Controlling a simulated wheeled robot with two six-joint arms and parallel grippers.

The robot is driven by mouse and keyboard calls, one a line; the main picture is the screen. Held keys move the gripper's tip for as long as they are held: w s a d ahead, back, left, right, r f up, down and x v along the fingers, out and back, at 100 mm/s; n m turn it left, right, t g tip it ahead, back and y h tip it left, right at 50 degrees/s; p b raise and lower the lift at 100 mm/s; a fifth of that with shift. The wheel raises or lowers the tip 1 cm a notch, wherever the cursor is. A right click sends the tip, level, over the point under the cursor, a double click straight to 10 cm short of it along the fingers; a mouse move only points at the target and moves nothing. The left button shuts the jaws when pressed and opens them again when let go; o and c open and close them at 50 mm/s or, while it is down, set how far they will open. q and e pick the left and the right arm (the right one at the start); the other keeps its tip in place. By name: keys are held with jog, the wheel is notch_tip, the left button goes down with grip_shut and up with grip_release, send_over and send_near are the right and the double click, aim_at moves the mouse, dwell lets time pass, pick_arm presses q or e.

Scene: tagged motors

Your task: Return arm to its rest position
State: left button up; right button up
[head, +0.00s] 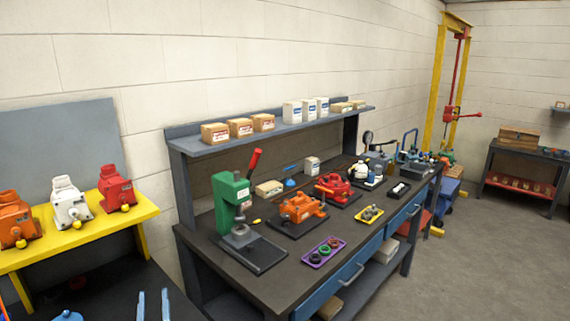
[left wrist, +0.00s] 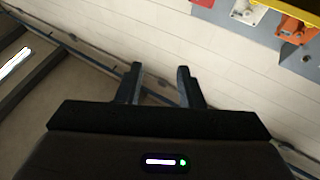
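My left gripper (head: 153,304) shows at the bottom edge of the head view, its two blue-grey fingertips pointing up and standing apart. In the left wrist view the fingers (left wrist: 159,84) are spread with nothing between them. An orange motor (head: 14,220), a white motor (head: 70,205) and a red motor (head: 115,188), each with a yellow tag, stand on a yellow shelf (head: 90,232) at the left. My gripper is below and to the right of them in the picture, touching nothing visible. My right gripper is not in view.
A dark workbench (head: 262,290) to the right holds a green press (head: 232,200), an orange device (head: 298,207), a red device (head: 333,187) and a purple tray (head: 308,260). Boxes line its upper shelf (head: 285,135). Grey floor (head: 470,265) is open at the right.

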pick_arm(q)
jog(key=s+d+f+m+g+h, duration=0.8)
jog(key=s+d+f+h, duration=0.1)
jog(key=d+f+h, duration=0.15)
jog(key=s+a+f+n+g+y, duration=0.1)
jog(key=s+a+f+g, duration=0.15)
jog(key=s, duration=0.45)
jog(key=s+a+f+n+g+y, duration=0.2)
jog(key=s+f+g, duration=0.15)
jog(key=s, duration=0.45)
jog(key=s+a+f+n+g+y, duration=0.1)
jog(key=s+a+f+g, duration=0.2)
jog(key=s, duration=0.4)
notch_tip(320, 180, down, 36)
jog(key=a+g+b, duration=0.3)
jog(key=b, duration=0.3)
jog(key=s+f+g+b, duration=0.1)
jog(key=s+f+b, duration=0.2)
jog(key=s+f, duration=1.5)
notch_tip(320, 180, down, 5)
jog(key=shift+s+a+r+n+b, duration=0.15)
jog(key=shift+s+a+n+b, duration=0.2)
jog(key=shift+s+a+n, duration=0.1)
